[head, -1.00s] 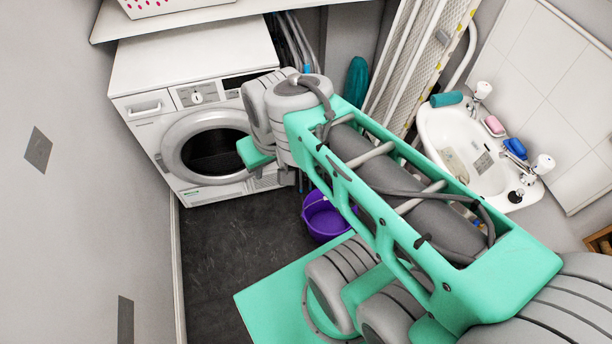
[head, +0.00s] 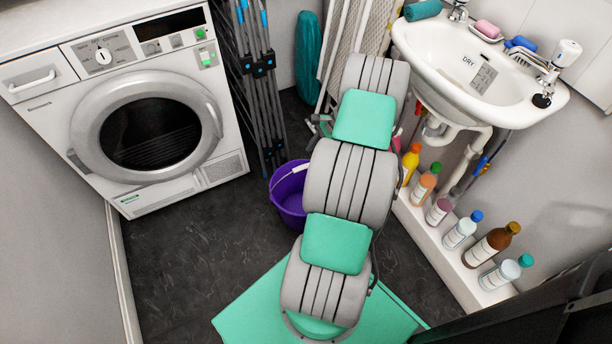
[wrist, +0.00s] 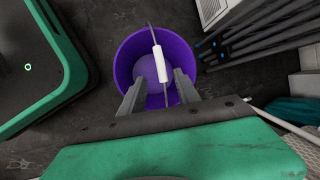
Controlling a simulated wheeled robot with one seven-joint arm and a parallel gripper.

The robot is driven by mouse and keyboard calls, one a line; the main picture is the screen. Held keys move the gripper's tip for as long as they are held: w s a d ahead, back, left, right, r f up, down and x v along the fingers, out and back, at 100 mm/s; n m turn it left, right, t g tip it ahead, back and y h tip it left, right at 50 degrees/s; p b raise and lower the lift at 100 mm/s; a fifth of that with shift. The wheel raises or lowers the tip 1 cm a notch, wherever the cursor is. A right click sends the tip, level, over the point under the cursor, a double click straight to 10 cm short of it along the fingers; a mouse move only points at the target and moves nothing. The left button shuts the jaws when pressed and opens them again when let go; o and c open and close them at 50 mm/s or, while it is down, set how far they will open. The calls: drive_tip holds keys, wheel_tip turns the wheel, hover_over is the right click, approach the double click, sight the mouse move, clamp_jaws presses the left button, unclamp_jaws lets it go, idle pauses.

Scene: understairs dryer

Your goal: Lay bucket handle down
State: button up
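A purple bucket (head: 287,205) stands on the dark floor, partly hidden behind my arm in the head view. It also shows from above in the wrist view (wrist: 124,62). Its handle, a thin dark wire with a white grip (wrist: 161,64), crosses over the bucket's opening and looks raised. The white grip shows in the head view too (head: 287,173). My gripper (wrist: 159,78) is open over the near side of the bucket. Its two fingers are on either side of the handle's near part. I cannot tell whether they touch it. The gripper is hidden in the head view.
A white dryer (head: 140,110) stands left of the bucket. Folded poles (head: 258,70) lean behind it. A sink (head: 475,65) hangs at right above a ledge with several bottles (head: 490,243). Open floor lies left of the bucket.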

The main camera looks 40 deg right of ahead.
sight(304, 166)
drive_tip(key=b+x, duration=0.2)
drive_tip(key=x, duration=0.5)
drive_tip(key=shift+w+f, duration=0.15)
drive_tip(key=shift+f, duration=0.05)
drive_tip(key=shift+c, duration=0.2)
clamp_jaws()
idle(0.9)
